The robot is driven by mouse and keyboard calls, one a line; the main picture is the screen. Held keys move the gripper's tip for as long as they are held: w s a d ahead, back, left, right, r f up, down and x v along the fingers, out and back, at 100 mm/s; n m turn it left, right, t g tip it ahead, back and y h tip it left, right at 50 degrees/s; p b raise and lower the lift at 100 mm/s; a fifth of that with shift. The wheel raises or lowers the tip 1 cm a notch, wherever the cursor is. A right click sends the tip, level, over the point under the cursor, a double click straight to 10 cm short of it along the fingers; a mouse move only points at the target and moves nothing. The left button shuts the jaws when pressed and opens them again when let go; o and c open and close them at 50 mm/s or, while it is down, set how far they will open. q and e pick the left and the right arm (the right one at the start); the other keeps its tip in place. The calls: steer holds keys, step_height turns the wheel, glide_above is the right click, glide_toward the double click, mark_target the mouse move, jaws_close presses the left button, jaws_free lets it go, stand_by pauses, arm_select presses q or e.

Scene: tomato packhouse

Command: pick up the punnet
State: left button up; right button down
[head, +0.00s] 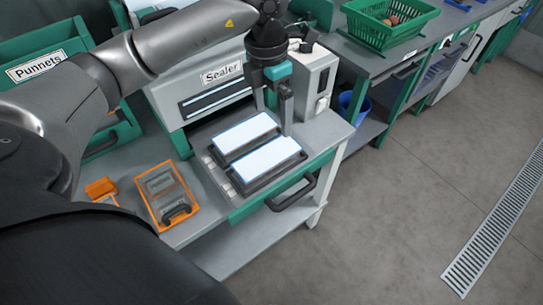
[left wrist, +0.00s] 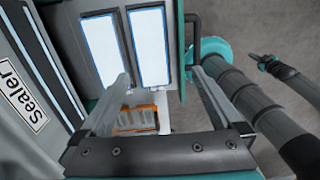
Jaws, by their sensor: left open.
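No punnet can be clearly made out. Two pale rectangular panels with blue edges lie side by side in dark frames on the sealer's drawer, a near one (head: 268,162) and a far one (head: 245,135); whether they are film-covered punnets I cannot tell. They also show at the top of the left wrist view. My left gripper (head: 274,116) points down, open and apparently empty, over the far right side of these panels. Its two fingers (left wrist: 160,80) frame the panels' lower ends in the left wrist view. Dark parts at that view's right may be my right arm; its jaws are unclear.
The sealer (head: 222,74) stands behind the panels, with a grey box (head: 315,78) at its right. An orange tray (head: 165,193) lies left of the panels. A green bin labelled Punnets (head: 38,66) is at the left. A green crate (head: 390,22) stands back right. The right floor is clear.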

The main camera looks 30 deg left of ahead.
arm_select(q)
steer(key=a, duration=0.1)
glide_toward(268, 157)
steer(key=shift+y, duration=0.3)
steer(key=f, duration=0.8)
steer(key=shift+s+d+f+b, duration=0.1)
steer(key=shift+d+f+b, duration=0.15)
steer(key=shift+f+b, duration=0.05)
steer(key=c, duration=1)
steer(key=shift+c, duration=0.3)
steer(key=shift+r, duration=0.2)
